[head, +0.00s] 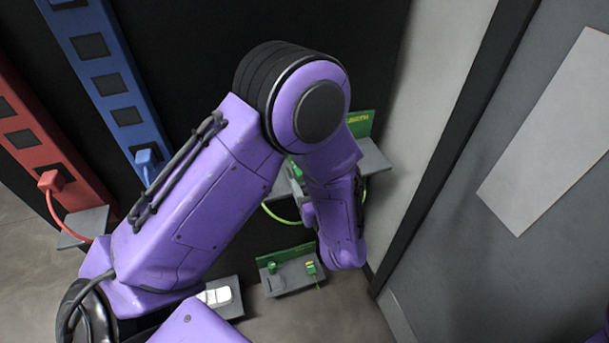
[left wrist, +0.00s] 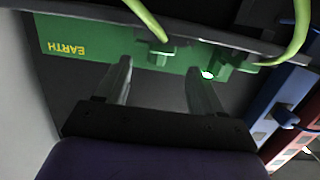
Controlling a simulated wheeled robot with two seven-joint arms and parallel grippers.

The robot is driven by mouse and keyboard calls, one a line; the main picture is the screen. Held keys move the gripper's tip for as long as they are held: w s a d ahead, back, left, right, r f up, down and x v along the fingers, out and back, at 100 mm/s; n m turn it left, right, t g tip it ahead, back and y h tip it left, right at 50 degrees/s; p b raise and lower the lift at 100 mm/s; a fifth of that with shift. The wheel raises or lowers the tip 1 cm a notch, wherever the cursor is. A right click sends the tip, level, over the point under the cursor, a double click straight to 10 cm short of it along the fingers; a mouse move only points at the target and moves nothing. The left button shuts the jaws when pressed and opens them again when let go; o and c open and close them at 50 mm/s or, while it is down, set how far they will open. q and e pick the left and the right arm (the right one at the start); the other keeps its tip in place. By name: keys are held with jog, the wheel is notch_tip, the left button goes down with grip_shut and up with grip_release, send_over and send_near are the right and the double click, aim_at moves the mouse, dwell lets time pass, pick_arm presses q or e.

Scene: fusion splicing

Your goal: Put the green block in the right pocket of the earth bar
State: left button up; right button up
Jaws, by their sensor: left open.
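The green earth bar (left wrist: 85,42), marked EARTH, shows upside down in the left wrist view. In the head view (head: 360,122) it is partly behind my left arm. One green block (left wrist: 158,52) with a green cable is on the bar, in line with the gap between my fingers. Another green block (left wrist: 230,62) with a cable is to its right, near a bright spot. I cannot tell which block the task means. My right gripper is out of view.
A blue bar (head: 100,65) and a red bar (head: 35,130) stand left. A grey panel (head: 520,170) borders the right.

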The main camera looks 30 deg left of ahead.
pick_arm(q)
jog(key=f+v, duration=0.1)
jog(key=v, duration=0.5)
jog(key=s+a+f+m+g+h, duration=0.1)
jog(key=s+a+f+m+h, duration=0.2)
jog(key=f, duration=0.6)
jog(key=s+a+f+m+g+h, duration=0.1)
jog(key=s+a+f+g+h, duration=0.2)
jog(key=s+f, duration=0.45)
jog(key=s+a+f+g+h, duration=0.2)
jog(key=s+f+h, duration=0.1)
jog(key=s+f, duration=0.5)
jog(key=s, duration=0.3)
jog(key=shift+s+a+g+h+b, duration=0.25)
jog(key=shift+s+g+h+b, duration=0.05)
jog(key=shift+s+g, duration=0.1)
jog(key=shift+f, duration=0.1)
